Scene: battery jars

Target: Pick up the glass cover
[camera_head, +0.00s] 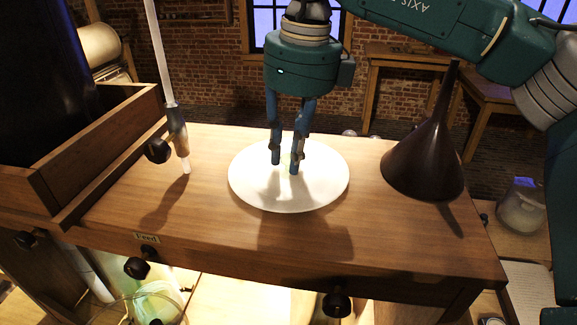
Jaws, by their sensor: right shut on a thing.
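The glass cover (250,185) appears as a round, pale white disc at the middle of the wooden bench top. My right gripper (286,168) comes down from above, over the middle of the disc. Its two blue fingers are close together, shut on a small pale part at the disc's centre, which they mostly hide. I cannot tell whether the disc rests on the wood or is slightly raised. My left gripper is not in view.
A dark funnel (425,160) stands upside down on the bench (200,225) to the right of the disc. A thin upright tube (178,130) stands to the left, near a wooden box wall (100,140). A jar (521,208) sits lower at the right.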

